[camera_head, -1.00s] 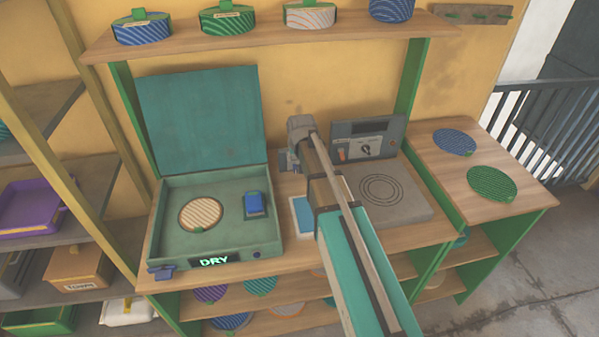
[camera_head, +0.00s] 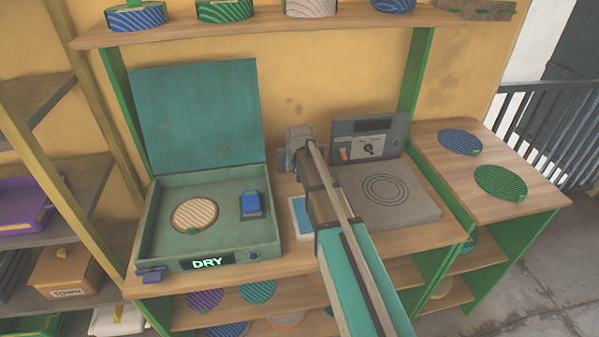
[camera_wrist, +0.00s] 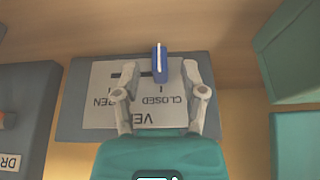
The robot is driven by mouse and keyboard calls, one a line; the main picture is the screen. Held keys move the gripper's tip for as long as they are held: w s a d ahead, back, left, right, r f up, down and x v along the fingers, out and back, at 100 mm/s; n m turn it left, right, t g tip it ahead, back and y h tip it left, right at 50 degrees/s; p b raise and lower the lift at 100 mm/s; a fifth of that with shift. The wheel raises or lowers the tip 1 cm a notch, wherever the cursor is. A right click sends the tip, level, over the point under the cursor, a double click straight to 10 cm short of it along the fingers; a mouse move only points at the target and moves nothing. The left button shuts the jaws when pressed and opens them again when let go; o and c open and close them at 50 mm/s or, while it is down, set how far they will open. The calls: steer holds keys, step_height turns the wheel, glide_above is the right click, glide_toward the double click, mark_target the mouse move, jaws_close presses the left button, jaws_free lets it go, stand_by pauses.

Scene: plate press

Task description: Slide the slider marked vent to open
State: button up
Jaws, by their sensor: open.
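The vent slider (camera_wrist: 160,62) is a blue upright knob with a pale stripe, in the wrist view. It stands at the right end of a dark slot, by the word CLOSED. Its pale label plate (camera_wrist: 98,100) reads upside down, with VENT partly covered and the open end at the left. My gripper (camera_wrist: 160,66) is open, with one finger on each side of the knob and visible gaps to it. In the head view my arm hides the fingers and the slider.
A teal press box (camera_head: 205,247) with its lid up and a lit DRY sign stands left of my arm. A grey hotplate unit (camera_head: 398,207) with a control panel (camera_head: 368,146) stands to the right. A shelf (camera_head: 260,33) runs above.

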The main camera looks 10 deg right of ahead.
steer(key=shift+w+f, duration=0.15)
steer(key=shift+f, duration=0.25)
jaws_close()
